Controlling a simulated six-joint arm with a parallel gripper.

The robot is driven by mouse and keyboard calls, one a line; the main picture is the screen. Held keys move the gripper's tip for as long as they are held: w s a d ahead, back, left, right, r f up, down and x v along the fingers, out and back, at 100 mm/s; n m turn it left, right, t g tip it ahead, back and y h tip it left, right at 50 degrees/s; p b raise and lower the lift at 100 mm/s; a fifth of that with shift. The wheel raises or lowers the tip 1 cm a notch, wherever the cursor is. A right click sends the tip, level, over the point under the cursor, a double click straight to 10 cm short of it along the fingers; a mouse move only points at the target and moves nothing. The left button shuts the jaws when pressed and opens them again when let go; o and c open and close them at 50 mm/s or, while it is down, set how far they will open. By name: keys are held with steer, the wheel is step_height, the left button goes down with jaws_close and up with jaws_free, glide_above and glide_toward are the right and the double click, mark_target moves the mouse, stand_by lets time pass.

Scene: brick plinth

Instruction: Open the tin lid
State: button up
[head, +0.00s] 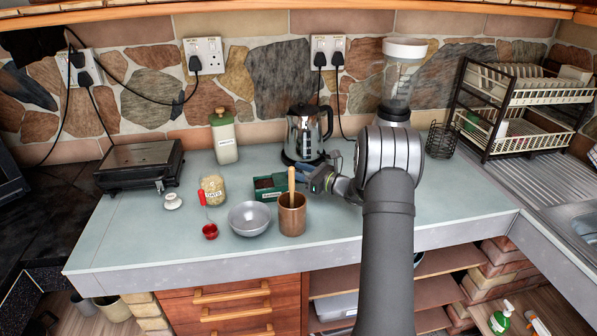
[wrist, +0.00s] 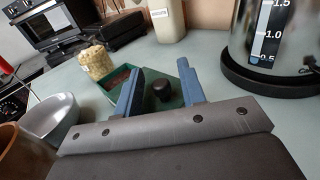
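The green tin (head: 270,194) stands on the worktop near the middle, with a pale label on its front. Its dark brown inside shows in the wrist view, past its green wall (wrist: 112,98). The green lid (wrist: 182,72) with a black knob (wrist: 162,92) is off to the right of that opening. I cannot tell whether it touches the tin or rests on the worktop. My gripper (head: 318,180) is at the tin's right side. In the wrist view its blue fingers (wrist: 160,78) stand apart on either side of the knob, with gaps visible.
A brown pot (head: 292,218) with a wooden spoon stands in front of my gripper. A metal bowl (head: 249,219) and oats jar (head: 213,190) are left. A kettle (head: 304,135) stands behind; a cream canister (head: 224,143) is back left.

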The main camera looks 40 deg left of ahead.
steer(key=d, duration=1.7)
steer(key=shift+w+d, duration=0.2)
steer(key=shift+w, duration=0.1)
steer(key=a, duration=1.7)
steer(key=shift+s+a, duration=0.35)
steer(key=shift+s, duration=0.05)
steer(key=shift+d, duration=0.15)
steer(key=shift+w+d, duration=0.1)
steer(key=shift+d, duration=0.2)
steer(key=d, duration=1.6)
steer(key=shift+w+d, duration=0.3)
steer(key=shift+d, duration=0.1)
steer(key=shift+a, duration=0.15)
